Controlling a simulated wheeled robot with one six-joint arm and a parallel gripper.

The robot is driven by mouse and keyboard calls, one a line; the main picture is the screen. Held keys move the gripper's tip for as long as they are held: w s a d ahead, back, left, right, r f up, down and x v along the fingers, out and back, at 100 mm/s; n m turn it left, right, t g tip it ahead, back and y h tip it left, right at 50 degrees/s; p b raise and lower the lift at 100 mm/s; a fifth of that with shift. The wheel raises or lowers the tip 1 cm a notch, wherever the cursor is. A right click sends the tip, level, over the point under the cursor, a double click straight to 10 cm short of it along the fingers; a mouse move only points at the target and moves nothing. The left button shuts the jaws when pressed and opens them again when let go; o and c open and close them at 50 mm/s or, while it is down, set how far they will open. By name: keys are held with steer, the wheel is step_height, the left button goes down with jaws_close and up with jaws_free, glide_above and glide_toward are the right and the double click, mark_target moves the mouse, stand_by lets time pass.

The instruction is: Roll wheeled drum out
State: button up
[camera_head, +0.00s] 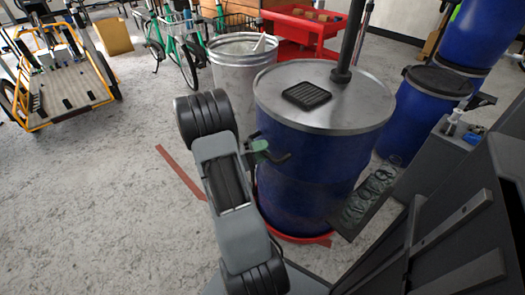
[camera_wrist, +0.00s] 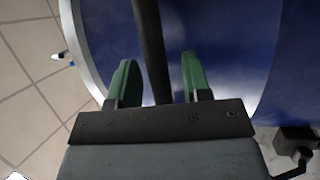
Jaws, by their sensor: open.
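A blue drum (camera_head: 310,170) with a grey metal lid (camera_head: 345,105) stands on a red base (camera_head: 302,238); its wheels cannot be made out. A black ribbed pad (camera_head: 306,96) lies on the lid and a black pole rises from or behind it. My gripper (camera_head: 262,148) is at the drum's left side, below the lid, by a dark bent bar (camera_head: 278,158). In the wrist view, the green fingers of my gripper (camera_wrist: 159,75) stand apart, with a dark bar (camera_wrist: 149,30) between them and the blue drum wall (camera_wrist: 225,40) behind. Gaps show on both sides of the bar.
A metal bin (camera_head: 232,70) stands close behind the drum at left. Stacked blue barrels (camera_head: 422,115) and a grey box (camera_head: 430,160) crowd the right. A red cart (camera_head: 300,28) stands behind. The floor at left is clear up to a yellow cargo bike (camera_head: 70,90).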

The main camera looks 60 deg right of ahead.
jaws_close()
stand_by(0.3)
stand_by(0.3)
